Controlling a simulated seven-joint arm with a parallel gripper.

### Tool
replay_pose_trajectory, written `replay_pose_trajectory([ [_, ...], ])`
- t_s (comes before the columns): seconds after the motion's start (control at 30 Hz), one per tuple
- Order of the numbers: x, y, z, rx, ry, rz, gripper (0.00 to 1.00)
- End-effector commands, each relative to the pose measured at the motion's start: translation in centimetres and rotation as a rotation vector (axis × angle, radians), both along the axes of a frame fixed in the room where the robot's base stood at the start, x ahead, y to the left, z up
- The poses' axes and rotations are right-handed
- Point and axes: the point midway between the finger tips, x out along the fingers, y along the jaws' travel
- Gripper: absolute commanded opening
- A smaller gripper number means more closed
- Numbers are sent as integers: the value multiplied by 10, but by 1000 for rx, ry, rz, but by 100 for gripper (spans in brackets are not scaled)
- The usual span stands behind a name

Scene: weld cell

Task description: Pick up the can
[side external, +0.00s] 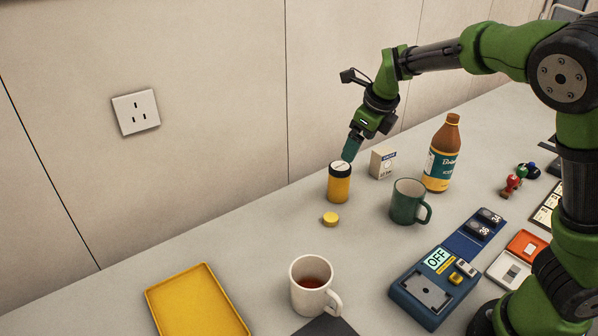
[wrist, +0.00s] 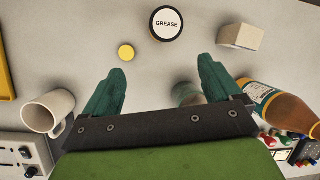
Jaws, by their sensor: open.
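The can (side external: 340,186) is a yellow cylinder with a black top band and a white lid, upright on the table. In the wrist view its round top (wrist: 167,23) reads "GREASE", with a black rim. My gripper (side external: 348,152) is above the can in the side view, its fingertips close to the lid. In the wrist view my gripper (wrist: 162,72) has its two green fingers spread wide with nothing between them. The can lies ahead of the fingertips there, not between them. I cannot tell from the side view whether a finger touches the lid.
A small yellow cap (side external: 330,219) lies before the can. A white box (side external: 383,162), a brown bottle (side external: 441,155) and a green mug (side external: 406,203) stand to its right. A white mug (side external: 311,287), a yellow tray (side external: 196,302) and a blue meter (side external: 428,292) are nearer. The wall is behind.

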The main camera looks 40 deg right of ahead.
Motion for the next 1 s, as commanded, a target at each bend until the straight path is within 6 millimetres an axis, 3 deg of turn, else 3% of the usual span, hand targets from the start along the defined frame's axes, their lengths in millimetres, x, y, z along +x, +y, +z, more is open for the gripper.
replay_pose_trajectory([
  [0.1,7,-7,12,84,-45,-230,91],
  [0.33,9,-6,7,157,-52,-398,91],
  [0.8,43,-12,-79,157,-49,-403,91],
  [1.0,51,-12,-96,158,-51,-400,91],
])
